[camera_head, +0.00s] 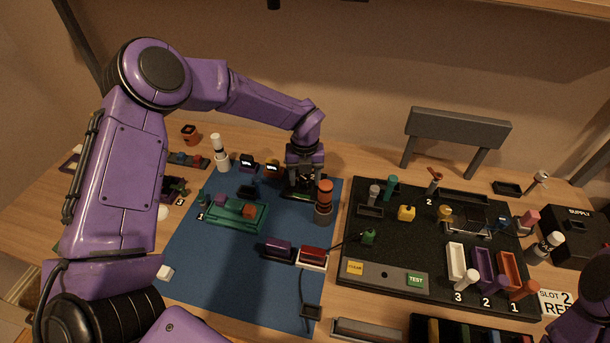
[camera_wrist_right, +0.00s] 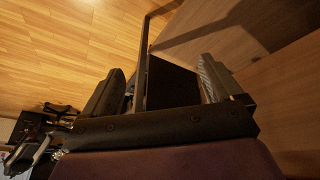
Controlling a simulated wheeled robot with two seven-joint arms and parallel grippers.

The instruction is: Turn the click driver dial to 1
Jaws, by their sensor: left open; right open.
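My left gripper (camera_head: 303,187) points down over the back right of the blue mat (camera_head: 210,270). It is open, and its fingers hide what lies directly below it. An upright orange and dark grey cylinder (camera_head: 324,200) stands just right of the gripper; I cannot tell if they touch. I cannot tell which thing is the click driver, and no dial number is readable. My right gripper (camera_wrist_right: 160,82) is open and empty in the right wrist view, away from the table objects.
A green fixture (camera_head: 235,216) and purple and red blocks (camera_head: 312,257) lie on the mat. A black board (camera_head: 385,254) with bins, knobs and a TEST button (camera_head: 416,280) fills the right. The mat's front left is mostly clear.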

